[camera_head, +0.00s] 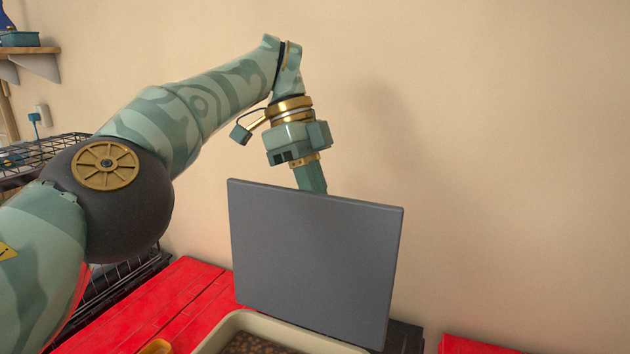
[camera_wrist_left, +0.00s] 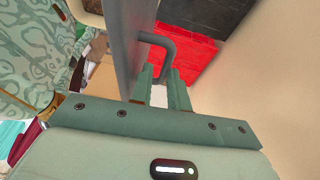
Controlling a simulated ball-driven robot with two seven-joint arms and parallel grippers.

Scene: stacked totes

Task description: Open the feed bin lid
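The feed bin lid (camera_head: 315,255) is a flat grey panel standing nearly upright at the back of the beige feed bin (camera_head: 245,318), which is open and shows brown feed (camera_head: 262,345) inside. In the left wrist view the lid (camera_wrist_left: 127,40) is seen edge-on, with a dark curved handle (camera_wrist_left: 163,42) on its far face. My left gripper (camera_wrist_left: 163,88) is behind the lid, its fingers apart with a pale gap between them. The handle's end reaches the fingertips; whether they touch it I cannot tell. In the head view the lid hides the fingertips. My right gripper is not in view.
A red slatted surface (camera_head: 165,310) lies left of the bin, with another red piece (camera_head: 470,346) at the right. A black wire rack (camera_head: 45,150) stands at the left. A plain beige wall (camera_head: 500,150) is close behind the lid and arm.

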